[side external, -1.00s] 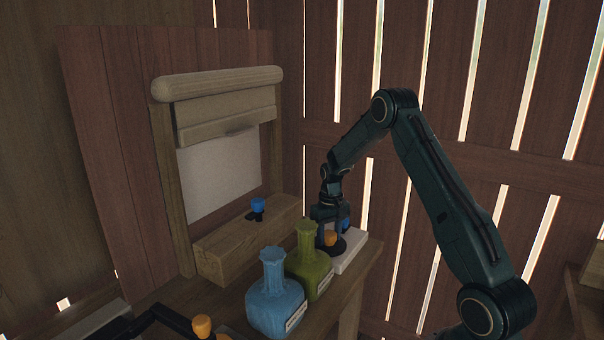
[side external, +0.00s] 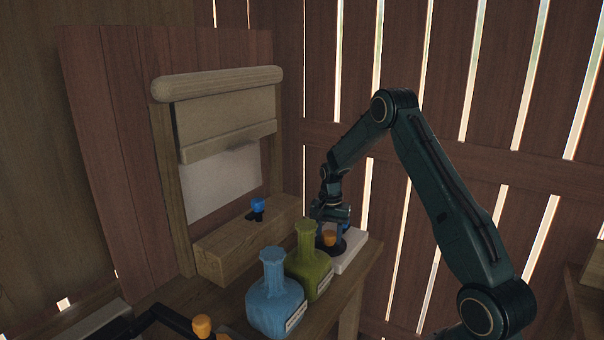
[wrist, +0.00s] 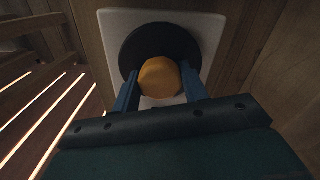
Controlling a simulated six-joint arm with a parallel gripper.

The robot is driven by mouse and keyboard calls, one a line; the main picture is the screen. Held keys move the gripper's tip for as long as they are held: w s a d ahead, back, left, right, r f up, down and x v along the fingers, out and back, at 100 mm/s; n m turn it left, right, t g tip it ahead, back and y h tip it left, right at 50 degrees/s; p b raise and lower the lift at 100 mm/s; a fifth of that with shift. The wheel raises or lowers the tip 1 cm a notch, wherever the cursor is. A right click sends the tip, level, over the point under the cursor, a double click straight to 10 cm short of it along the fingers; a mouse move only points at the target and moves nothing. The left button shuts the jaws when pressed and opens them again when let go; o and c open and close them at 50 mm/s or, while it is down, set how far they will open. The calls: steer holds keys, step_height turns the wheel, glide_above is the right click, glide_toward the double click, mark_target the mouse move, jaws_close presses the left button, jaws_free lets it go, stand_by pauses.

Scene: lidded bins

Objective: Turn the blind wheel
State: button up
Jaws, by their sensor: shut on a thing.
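The blind wheel is a dark disc (wrist: 131,48) with an orange knob (wrist: 160,77) on a white base plate (wrist: 205,25). In the side external view the orange knob (side external: 329,239) and white base (side external: 352,255) are at the right end of the table. My gripper (wrist: 160,88) is over the wheel, its two blue fingers shut on the knob from both sides. In the side external view my gripper (side external: 330,222) points down at the wheel. The blind (side external: 222,122) hangs in its wooden frame, partly lowered over a pale panel (side external: 222,183).
A blue flask (side external: 274,300) and a green flask (side external: 309,265) stand left of the wheel, the green one close to it. A wooden block (side external: 245,238) with a small blue-topped part (side external: 257,204) lies below the blind. Another orange knob (side external: 202,326) shows at the lower left.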

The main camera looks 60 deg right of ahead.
mark_target(329, 233)
steer(key=shift+r, duration=0.1)
stand_by(0.4)
steer(key=o, duration=1)
step_height(329, 233, up, 14)
steer(key=shift+f, duration=0.1)
